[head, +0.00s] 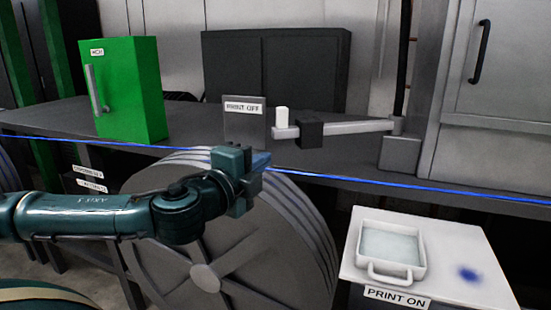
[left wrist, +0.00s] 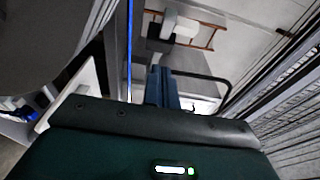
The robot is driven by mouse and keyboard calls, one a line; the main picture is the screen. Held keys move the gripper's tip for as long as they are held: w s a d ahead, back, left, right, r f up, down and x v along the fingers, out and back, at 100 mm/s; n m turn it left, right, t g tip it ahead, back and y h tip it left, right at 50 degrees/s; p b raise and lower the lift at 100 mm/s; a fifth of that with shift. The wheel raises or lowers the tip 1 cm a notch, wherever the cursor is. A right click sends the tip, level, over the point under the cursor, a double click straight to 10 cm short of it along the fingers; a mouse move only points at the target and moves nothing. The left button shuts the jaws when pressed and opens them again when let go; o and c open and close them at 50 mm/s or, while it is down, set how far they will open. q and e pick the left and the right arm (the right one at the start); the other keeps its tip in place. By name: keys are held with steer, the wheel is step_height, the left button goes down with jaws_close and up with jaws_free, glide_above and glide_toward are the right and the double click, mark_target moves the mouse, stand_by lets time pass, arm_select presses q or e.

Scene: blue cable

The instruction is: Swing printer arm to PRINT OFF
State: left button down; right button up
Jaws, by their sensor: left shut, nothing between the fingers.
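The printer arm (head: 350,127) is a light grey bar on a pivot post at the right of the grey bench. It points left, with a black block (head: 310,134) around it and a white upright piece (head: 282,117) near its free end. That end is just right of the PRINT OFF plate (head: 245,118). My left gripper (head: 264,161) is shut and empty, in front of and below the arm's free end in the picture. Its closed fingers also show in the left wrist view (left wrist: 161,86). My right gripper is not in view.
A taut blue cable (head: 400,182) crosses the view close to my left gripper. A big grey reel (head: 290,235) stands below the bench. The white PRINT ON stand (head: 458,258) holds a handled tray (head: 418,252) at lower right. A green cabinet (head: 135,90) stands at left.

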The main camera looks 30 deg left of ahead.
arm_select(q)
steer(key=w+p, duration=0.1)
steer(key=p, duration=0.3)
glide_toward(284, 137)
steer(key=w+d, duration=0.3)
steer(key=w+a, duration=0.2)
steer(key=shift+w+a+p, duration=0.2)
steer(key=shift+a+p, duration=0.1)
steer(key=shift+w+a, duration=0.15)
steer(key=shift+a, duration=0.1)
steer(key=shift+w, duration=0.15)
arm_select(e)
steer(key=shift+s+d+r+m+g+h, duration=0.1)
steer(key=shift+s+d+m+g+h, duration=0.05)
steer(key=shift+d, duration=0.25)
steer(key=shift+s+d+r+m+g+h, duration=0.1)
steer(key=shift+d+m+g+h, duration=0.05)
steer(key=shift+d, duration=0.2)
arm_select(q)
steer(key=shift+a, duration=0.15)
